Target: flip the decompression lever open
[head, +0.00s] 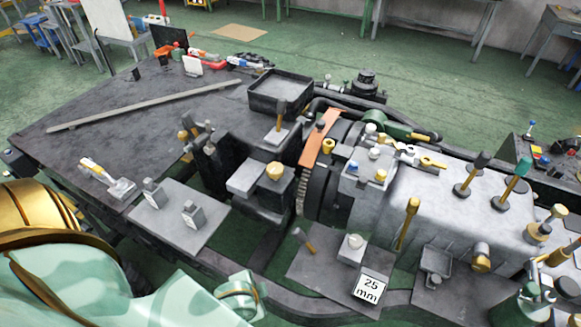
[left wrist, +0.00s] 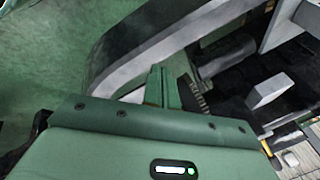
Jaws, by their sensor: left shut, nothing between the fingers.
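A dark engine assembly with a light grey block (head: 445,205) fills the right half of the head view. Several levers stand on it: a green-knobbed one (head: 515,180), a dark-knobbed one (head: 470,175), a brass-handled one (head: 408,222) and a green lever with a brass end (head: 400,128). I cannot tell which is the decompression lever. In the left wrist view my left gripper (left wrist: 165,82) is shut and empty, over dark machine parts and green floor. The mint arm at the lower left of the head view is mine; its fingertips do not show there. My right gripper is not in view.
A dark plate (head: 90,140) carries a long grey bar (head: 140,105) and tools. A square tray (head: 280,90) stands behind the flywheel (head: 320,180). A grey plate (head: 180,220) with small blocks lies at front left.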

